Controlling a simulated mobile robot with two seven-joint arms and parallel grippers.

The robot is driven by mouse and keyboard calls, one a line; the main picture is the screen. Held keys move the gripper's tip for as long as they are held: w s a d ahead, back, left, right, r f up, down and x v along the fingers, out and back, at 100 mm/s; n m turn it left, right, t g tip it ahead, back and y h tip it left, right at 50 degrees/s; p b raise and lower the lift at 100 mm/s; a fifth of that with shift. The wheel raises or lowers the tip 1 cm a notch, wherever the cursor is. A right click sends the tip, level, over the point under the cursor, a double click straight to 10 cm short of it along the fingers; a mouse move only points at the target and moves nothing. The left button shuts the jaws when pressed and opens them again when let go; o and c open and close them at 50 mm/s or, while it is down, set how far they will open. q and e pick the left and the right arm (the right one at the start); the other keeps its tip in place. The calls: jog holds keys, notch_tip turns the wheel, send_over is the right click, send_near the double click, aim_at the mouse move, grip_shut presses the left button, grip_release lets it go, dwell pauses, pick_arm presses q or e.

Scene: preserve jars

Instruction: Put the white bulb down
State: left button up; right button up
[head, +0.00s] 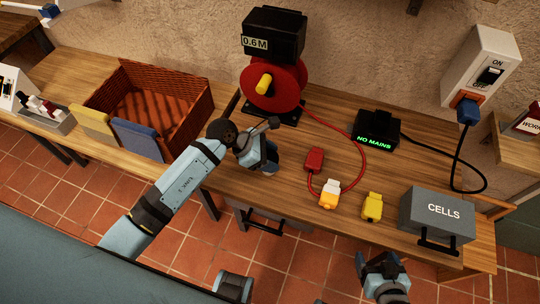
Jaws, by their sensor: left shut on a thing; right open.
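My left gripper (264,163) is over the left part of the wooden bench, below the red reel in the picture. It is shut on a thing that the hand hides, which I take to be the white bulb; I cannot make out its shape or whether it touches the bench. My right gripper (380,262) is open and empty, in front of the bench's front edge, near the grey CELLS box (437,215).
The red cable reel (289,88) stands at the back, its cord looping past a red block (314,160). A black NO MAINS unit (377,128) and wall switch box (486,65) are to the right. A wicker basket (190,90) is left. Bare bench (285,205) lies at front.

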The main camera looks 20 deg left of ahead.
pick_arm(q)
jog(key=shift+f, duration=0.15)
jog(key=o, duration=1)
